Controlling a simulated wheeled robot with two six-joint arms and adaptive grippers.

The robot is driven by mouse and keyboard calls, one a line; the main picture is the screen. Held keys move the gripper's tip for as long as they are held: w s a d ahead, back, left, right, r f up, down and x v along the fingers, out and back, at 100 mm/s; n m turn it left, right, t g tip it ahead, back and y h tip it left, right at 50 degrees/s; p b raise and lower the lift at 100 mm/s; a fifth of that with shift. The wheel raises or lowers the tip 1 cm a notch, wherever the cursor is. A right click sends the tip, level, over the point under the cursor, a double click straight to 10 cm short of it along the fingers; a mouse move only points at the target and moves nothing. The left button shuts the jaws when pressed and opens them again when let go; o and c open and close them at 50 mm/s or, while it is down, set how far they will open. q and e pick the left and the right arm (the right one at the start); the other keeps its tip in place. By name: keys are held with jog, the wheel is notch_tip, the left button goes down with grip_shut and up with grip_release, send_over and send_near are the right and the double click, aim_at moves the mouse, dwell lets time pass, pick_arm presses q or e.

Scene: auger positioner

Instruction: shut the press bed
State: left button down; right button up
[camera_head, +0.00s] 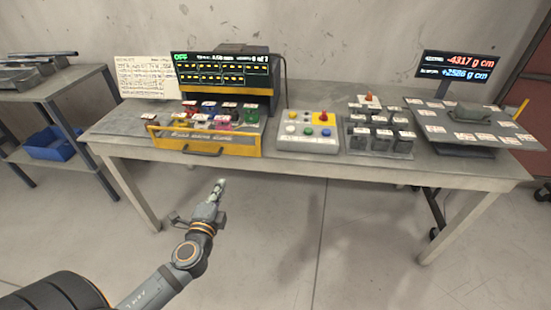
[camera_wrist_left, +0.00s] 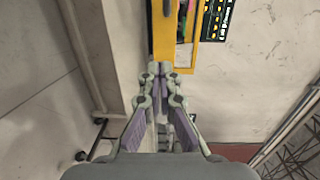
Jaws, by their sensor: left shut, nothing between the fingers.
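The press bed is a drawer-like tray with a yellow front (camera_head: 240,145) and a dark handle (camera_head: 203,152), on the table in front of the black press (camera_head: 277,85). It sticks out toward me, with several coloured pieces (camera_head: 210,110) on it. Its yellow edge (camera_wrist_left: 160,45) also shows at the top of the left wrist view. My left gripper (camera_head: 221,183) is shut and empty, lower than the table top and on my side of it. In the left wrist view its fingertips (camera_wrist_left: 160,68) appear just below the yellow edge; the exact gap is unclear. My right gripper is out of view.
A button box (camera_head: 307,143) stands right of the bed, then a rack of dark blocks (camera_head: 380,140) and a balance plate (camera_head: 465,125). A side shelf (camera_head: 75,85) with a blue bin (camera_head: 52,142) is at left. The floor before the table is clear.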

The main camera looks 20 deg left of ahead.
pick_arm(q)
jog(key=d+r, duration=0.2)
jog(key=p, duration=0.3)
send_near(239, 145)
jog(key=shift+t+h, duration=0.3)
jog(key=shift+t, duration=0.1)
jog(key=x, duration=0.6)
jog(key=shift+a+f, duration=0.2)
jog(key=shift+a, duration=0.05)
jog(key=shift+w+a+f, duration=0.1)
jog(key=shift+w, duration=0.25)
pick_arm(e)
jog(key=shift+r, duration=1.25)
pick_arm(q)
jog(key=shift+w, duration=0.1)
